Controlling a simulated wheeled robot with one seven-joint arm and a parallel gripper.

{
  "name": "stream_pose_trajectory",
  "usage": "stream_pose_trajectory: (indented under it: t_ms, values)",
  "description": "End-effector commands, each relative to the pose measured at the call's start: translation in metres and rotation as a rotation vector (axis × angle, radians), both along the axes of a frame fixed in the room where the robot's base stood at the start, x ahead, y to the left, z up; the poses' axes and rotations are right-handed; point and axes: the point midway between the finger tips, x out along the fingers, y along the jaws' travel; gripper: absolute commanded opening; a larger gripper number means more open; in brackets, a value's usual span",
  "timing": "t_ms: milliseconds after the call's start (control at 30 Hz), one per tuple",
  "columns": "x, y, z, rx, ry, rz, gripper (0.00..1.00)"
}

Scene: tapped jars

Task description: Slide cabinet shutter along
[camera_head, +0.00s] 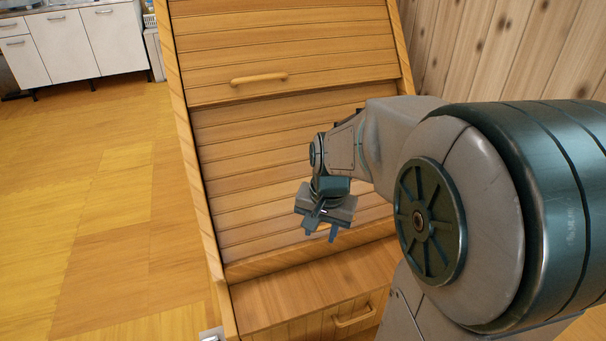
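The wooden cabinet stands ahead of me, its frame (193,190) tilted in the picture. Its slatted upper shutter (290,50) has a horizontal bar handle (259,78) near its lower edge. Below and behind that edge is a second slatted surface (245,165). My gripper (321,237) is in front of the lower slats, below and to the right of the handle, apart from it. Its two fingers point down and are spread with nothing between them. My arm hides part of the cabinet's right side.
A drawer (352,312) with its own handle is at the cabinet's base, under a wooden ledge (300,290). A plank wall (500,45) rises close on the right. A white kitchen unit (80,45) stands at the far left. The floor (100,210) left of the cabinet is clear.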

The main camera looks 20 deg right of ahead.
Motion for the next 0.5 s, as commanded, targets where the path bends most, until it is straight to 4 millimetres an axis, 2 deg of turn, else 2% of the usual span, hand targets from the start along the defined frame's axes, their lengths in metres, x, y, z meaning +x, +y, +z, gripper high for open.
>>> stream_pose_trajectory:
  t_ms: [33, 100, 200, 400, 500]
  values:
    - [0.021, -0.013, 0.007, 0.018, 0.002, -0.116, 0.36]
    - [0.046, -0.031, 0.006, 0.042, -0.003, -0.282, 0.36]
    - [0.076, -0.06, 0.003, 0.073, -0.012, -0.501, 0.36]
    - [0.111, -0.104, -0.008, 0.112, -0.028, -0.797, 0.36]
    - [0.117, -0.115, -0.012, 0.122, -0.031, -0.865, 0.36]
